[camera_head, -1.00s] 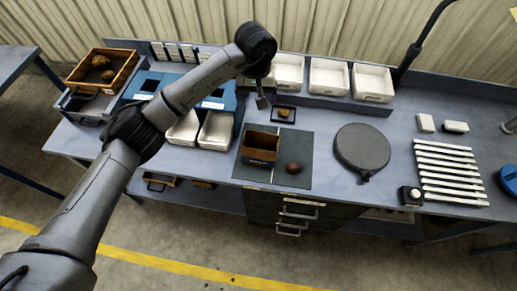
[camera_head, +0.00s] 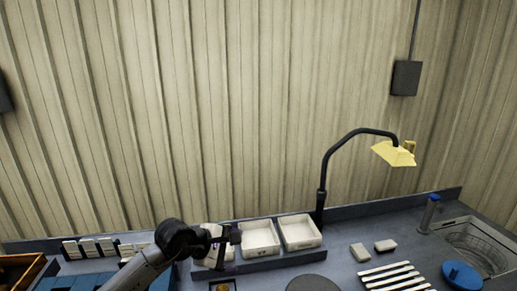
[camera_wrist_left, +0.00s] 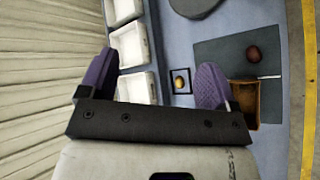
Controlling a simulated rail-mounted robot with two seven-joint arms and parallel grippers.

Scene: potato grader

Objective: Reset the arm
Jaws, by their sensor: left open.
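My left arm comes in from the bottom of the head view, and my left gripper (camera_head: 233,238) hangs over the back of the bench by the white bins. In the left wrist view the two purple fingers of my left gripper (camera_wrist_left: 156,66) are spread wide, with nothing held between them. Beyond them show a small dark tray (camera_wrist_left: 188,90) with a yellowish-brown item on it and a brown open box (camera_wrist_left: 251,106) partly behind one finger. A reddish-brown potato (camera_wrist_left: 254,53) lies on a dark mat (camera_wrist_left: 220,58). My right gripper is in neither view.
White bins (camera_head: 299,232) stand in a row along the bench back. A black lamp arm with a yellow head (camera_head: 393,154) rises beside them. White strips (camera_head: 398,279), a blue round lid (camera_head: 462,275) and a sink basket (camera_head: 478,247) are at the right. The corrugated wall (camera_head: 270,100) is behind.

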